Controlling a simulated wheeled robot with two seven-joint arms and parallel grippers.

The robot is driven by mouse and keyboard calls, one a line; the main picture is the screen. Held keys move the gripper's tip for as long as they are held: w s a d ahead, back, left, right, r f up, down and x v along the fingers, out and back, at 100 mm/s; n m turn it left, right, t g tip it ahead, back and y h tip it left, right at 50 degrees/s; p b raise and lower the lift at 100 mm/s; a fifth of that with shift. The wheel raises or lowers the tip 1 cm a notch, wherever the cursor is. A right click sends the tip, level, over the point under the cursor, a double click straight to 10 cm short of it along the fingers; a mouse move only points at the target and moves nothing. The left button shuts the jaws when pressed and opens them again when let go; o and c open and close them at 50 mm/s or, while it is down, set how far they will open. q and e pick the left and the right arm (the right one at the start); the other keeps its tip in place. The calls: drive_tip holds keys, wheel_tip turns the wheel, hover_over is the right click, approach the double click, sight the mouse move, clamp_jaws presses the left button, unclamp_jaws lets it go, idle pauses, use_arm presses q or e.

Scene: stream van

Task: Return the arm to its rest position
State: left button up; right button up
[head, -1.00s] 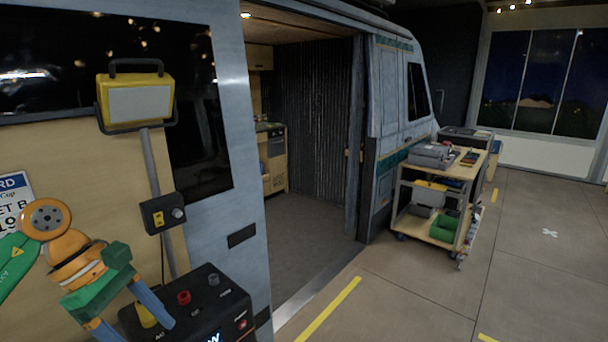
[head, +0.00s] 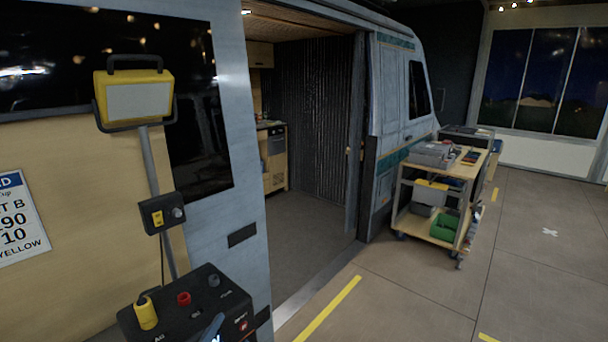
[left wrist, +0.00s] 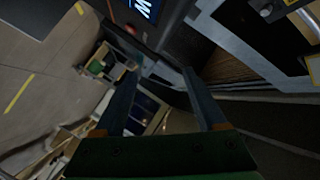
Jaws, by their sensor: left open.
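My left gripper (left wrist: 160,76) shows in the left wrist view, its two blue-grey fingers apart with nothing between them. The green gripper body (left wrist: 150,158) fills the bottom of that view. In the head view only a blue finger tip shows at the bottom edge, in front of the black power box (head: 190,300). The rest of my left arm is out of the head view. A yellow plug (head: 146,314) stands upright in the top of the box, apart from the visible finger. My right gripper is in neither view.
A yellow work lamp (head: 136,98) on a pole with a switch box (head: 162,213) stands behind the power box. The van's doorway is open at centre. A loaded trolley (head: 471,171) stands to the right. The floor (head: 420,300) in front is clear.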

use_arm(q)
drive_tip(key=s+a+f+n+g+y, duration=0.1)
drive_tip(key=s+a+f+n+g, duration=0.1)
drive_tip(key=s+f+n+g, duration=0.55)
drive_tip(key=s+a+f+n+g, duration=0.15)
drive_tip(key=s+f+g, duration=0.35)
drive_tip(key=s+f, duration=0.7)
drive_tip(key=s+f+g, duration=0.1)
drive_tip(key=s+f, duration=0.2)
drive_tip(key=f, duration=0.5)
drive_tip(key=s+f+g, duration=0.1)
drive_tip(key=s+f, duration=0.2)
drive_tip(key=f, duration=0.5)
drive_tip(key=s+a+f, duration=0.1)
drive_tip(key=s+f, duration=0.7)
drive_tip(key=s, duration=0.3)
drive_tip(key=shift+s+a+y, duration=0.3)
drive_tip(key=shift+g, duration=0.25)
